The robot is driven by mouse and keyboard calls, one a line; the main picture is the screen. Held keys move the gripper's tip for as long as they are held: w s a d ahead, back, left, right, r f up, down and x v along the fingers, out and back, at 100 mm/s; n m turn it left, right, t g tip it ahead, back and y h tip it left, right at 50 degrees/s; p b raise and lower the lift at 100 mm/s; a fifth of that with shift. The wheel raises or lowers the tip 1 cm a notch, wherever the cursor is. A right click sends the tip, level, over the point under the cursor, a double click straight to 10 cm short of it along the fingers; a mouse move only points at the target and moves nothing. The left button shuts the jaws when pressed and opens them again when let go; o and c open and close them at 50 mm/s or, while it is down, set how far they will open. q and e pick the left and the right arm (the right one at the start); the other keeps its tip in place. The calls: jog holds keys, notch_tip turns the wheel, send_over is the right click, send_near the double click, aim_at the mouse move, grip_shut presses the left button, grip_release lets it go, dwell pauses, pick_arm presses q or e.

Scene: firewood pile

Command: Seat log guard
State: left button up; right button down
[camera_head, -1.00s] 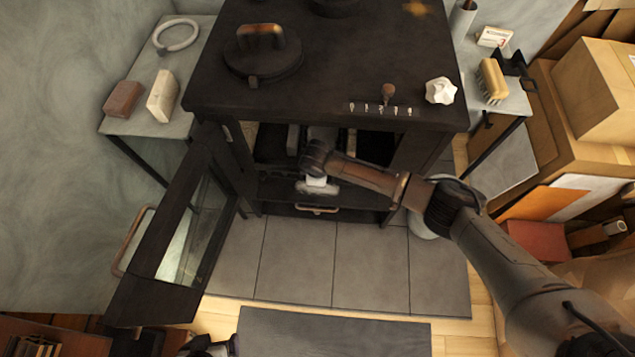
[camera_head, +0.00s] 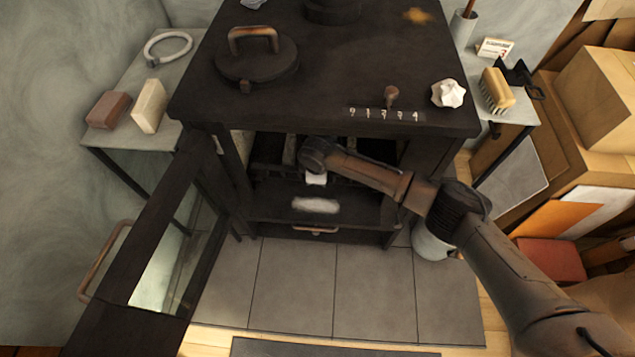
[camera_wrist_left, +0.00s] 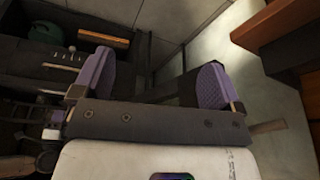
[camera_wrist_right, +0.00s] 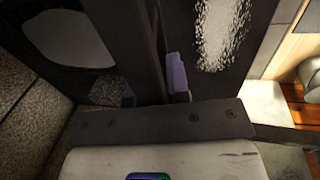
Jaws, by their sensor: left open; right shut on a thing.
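The black stove (camera_head: 350,75) stands in the middle of the head view with its glass door (camera_head: 150,240) swung open to the left. My right arm reaches through the open front into the firebox (camera_head: 275,155). In the right wrist view my right gripper (camera_wrist_right: 165,80) is shut on a dark bar (camera_wrist_right: 128,45), apparently the log guard. One purple pad shows beside the bar; the bar's ends and its seats are hidden. In the left wrist view my left gripper (camera_wrist_left: 152,82) is open and empty, its two purple pads wide apart. It is outside the head view.
A pale ash patch (camera_head: 315,205) lies on the stove's front ledge. A left side table (camera_head: 130,135) holds two blocks and a ring; a right side table (camera_head: 510,110) holds a brush. Cardboard boxes (camera_head: 600,90) crowd the right. The tiled floor (camera_head: 295,285) in front is clear.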

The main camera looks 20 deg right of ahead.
jog(key=shift+w+f, duration=0.15)
jog(key=shift+f, duration=1.4)
jog(key=shift+f, duration=0.1)
jog(key=shift+p, duration=0.3)
jog(key=shift+p, duration=0.35)
jog(key=c, duration=1.1)
grip_release()
jog(key=shift+o, duration=0.4)
